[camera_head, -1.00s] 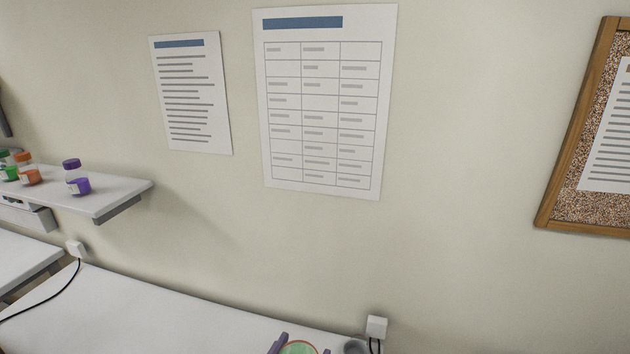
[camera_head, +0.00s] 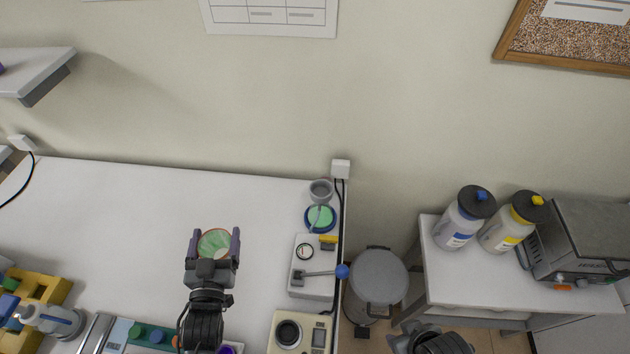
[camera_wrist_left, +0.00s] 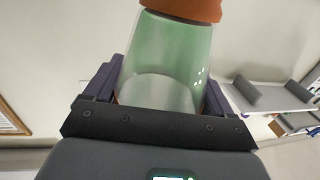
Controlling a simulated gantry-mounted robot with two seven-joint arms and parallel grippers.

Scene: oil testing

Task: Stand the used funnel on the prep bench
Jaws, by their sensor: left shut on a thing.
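My left gripper (camera_head: 216,240) is shut on a green translucent cup with an orange rim, which looks like the used funnel (camera_head: 213,244). It is held over the open middle of the white prep bench (camera_head: 110,205); its height above the bench is hard to judge. In the left wrist view the funnel (camera_wrist_left: 168,60) is tapered, with the orange end at the top of the picture and its sides between the dark fingers. My right gripper (camera_head: 415,341) shows only partly at the bottom edge; its fingers are unclear.
A blue-rimmed green cup (camera_head: 319,217), a grey cup (camera_head: 321,190) and a gauge unit (camera_head: 312,272) line the bench's right end. A yellow rack (camera_head: 38,290) stands at front left. A grey bin (camera_head: 378,278) and a side table with bottles (camera_head: 463,222) are right. The back-left bench is clear.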

